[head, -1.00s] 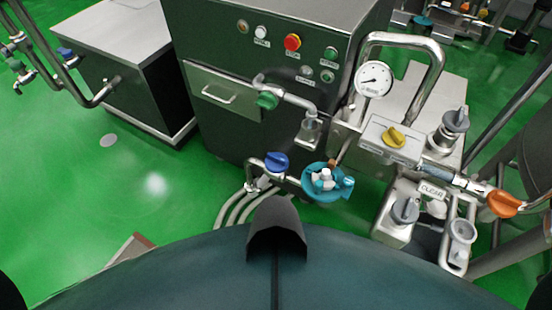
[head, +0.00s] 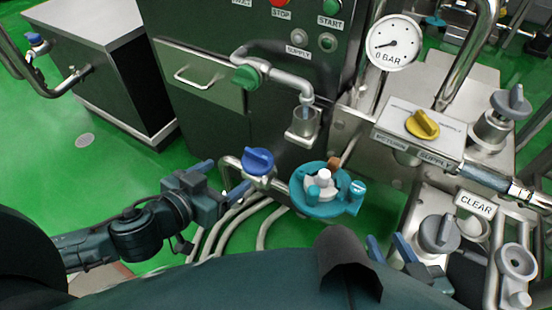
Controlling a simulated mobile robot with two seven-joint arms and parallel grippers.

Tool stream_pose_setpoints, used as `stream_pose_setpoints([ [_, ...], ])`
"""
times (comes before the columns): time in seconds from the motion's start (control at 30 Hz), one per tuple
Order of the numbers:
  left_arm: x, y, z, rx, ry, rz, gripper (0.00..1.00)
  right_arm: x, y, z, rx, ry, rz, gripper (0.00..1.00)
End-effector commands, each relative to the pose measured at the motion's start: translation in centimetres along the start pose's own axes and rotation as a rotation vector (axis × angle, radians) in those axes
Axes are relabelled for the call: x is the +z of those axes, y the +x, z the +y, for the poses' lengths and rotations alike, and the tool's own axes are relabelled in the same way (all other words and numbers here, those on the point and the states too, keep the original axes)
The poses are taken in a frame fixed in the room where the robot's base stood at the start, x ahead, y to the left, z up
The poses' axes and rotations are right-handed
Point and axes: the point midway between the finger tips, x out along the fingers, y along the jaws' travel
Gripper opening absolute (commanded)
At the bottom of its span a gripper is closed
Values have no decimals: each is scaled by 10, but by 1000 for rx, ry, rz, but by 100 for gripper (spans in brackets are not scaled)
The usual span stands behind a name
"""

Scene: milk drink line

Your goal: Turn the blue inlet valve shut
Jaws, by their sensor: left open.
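The blue inlet valve (head: 258,160) is a blue knob on a steel pipe fitting, left of the teal round clamp piece (head: 322,188). My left gripper (head: 222,178) comes in from the left with its blue-tipped fingers apart and pointing toward the valve. It is open and empty, and its fingertips are just left of the knob, which is not between them. My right gripper (head: 389,247) is low on the right, its two blue fingertips apart with nothing seen between them. Its lower part is partly hidden.
A green-handled valve (head: 247,78) and a pressure gauge (head: 394,43) marked 0 BAR are above. A yellow valve (head: 422,124) and grey knobs (head: 440,233) stand on the right. Pale hoses (head: 232,222) run below the blue valve. Green floor lies open on the left.

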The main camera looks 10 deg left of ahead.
Motion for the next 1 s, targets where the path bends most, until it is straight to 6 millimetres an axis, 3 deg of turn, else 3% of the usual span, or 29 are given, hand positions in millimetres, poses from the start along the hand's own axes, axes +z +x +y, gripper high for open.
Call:
stream_pose_setpoints([
  [0.27,-1,17,-2,-2,-6,9,84,-1,0,-1,-2,0,11,36],
  [0.7,-1,101,-2,-2,-4,8,84,6,4,-2,-8,-15,5,36],
  [1.0,-1,129,-2,0,-4,6,84,10,6,-2,-11,-25,-1,36],
])
